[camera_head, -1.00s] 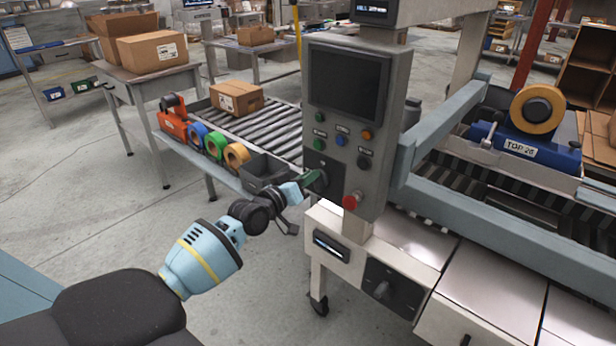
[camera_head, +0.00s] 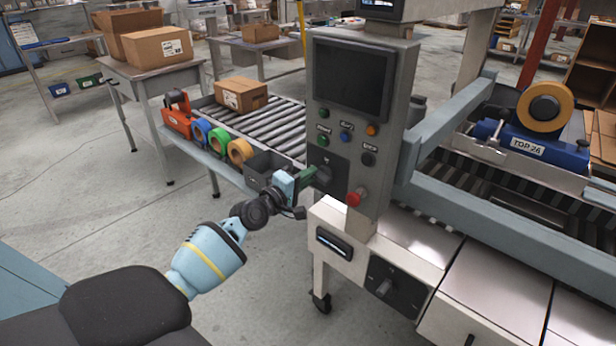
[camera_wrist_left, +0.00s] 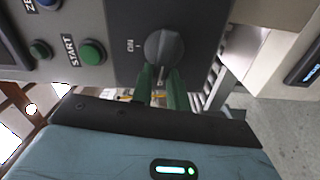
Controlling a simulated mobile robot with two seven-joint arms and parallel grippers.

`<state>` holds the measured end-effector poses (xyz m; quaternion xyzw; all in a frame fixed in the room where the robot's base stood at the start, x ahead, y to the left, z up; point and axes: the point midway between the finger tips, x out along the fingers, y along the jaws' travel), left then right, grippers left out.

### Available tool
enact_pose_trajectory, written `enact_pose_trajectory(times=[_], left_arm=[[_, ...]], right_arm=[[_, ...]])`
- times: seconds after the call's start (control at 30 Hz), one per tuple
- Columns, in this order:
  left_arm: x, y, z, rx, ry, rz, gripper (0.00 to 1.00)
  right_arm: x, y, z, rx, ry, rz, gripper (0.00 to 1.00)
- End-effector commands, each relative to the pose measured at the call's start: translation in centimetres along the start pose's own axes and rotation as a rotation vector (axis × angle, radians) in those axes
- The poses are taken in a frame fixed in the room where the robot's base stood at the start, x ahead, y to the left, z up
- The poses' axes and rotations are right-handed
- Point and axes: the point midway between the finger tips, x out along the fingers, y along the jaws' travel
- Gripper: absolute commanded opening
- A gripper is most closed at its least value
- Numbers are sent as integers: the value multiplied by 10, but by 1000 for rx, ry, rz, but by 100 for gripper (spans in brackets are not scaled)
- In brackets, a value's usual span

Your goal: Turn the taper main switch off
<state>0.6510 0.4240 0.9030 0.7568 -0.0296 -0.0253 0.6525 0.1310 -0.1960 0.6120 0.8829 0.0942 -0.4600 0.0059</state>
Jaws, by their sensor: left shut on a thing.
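A grey rotary knob (camera_wrist_left: 164,47) sits on a dark plate on the control panel, with an ON mark beside it in the left wrist view. In the head view the knob (camera_head: 323,174) is at the panel's lower left, partly covered by the fingers. My left gripper (camera_head: 313,178) reaches it from the left. Its green fingers (camera_wrist_left: 161,76) stand on either side of the knob's grip and are shut on it. The knob's grip lies between the fingers, its end partly hidden. My right gripper is not in view.
A red button (camera_head: 355,197) is close at the knob's lower right. A green START button (camera_wrist_left: 92,52) is nearby. A second rotary switch (camera_head: 384,287) is on the machine body below.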

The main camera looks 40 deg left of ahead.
Motion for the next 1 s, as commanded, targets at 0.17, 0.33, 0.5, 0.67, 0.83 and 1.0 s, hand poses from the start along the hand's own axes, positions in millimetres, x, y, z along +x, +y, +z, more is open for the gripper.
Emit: enact_pose_trajectory(times=[0.17,0.33,0.5,0.67,0.83,1.0], left_arm=[[0,-3,1,-91,-2,-3,0],[0,-4,2,-141,-2,-3,0],[0,-5,2,-162,-3,-2,0],[0,-5,2,-167,-3,-3,0],[0,-5,2,-167,-3,-3,0],[0,-5,2,-166,-2,-2,31]], right_arm=[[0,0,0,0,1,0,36],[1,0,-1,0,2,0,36],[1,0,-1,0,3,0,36],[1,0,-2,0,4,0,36],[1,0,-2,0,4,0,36],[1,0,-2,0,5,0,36]])
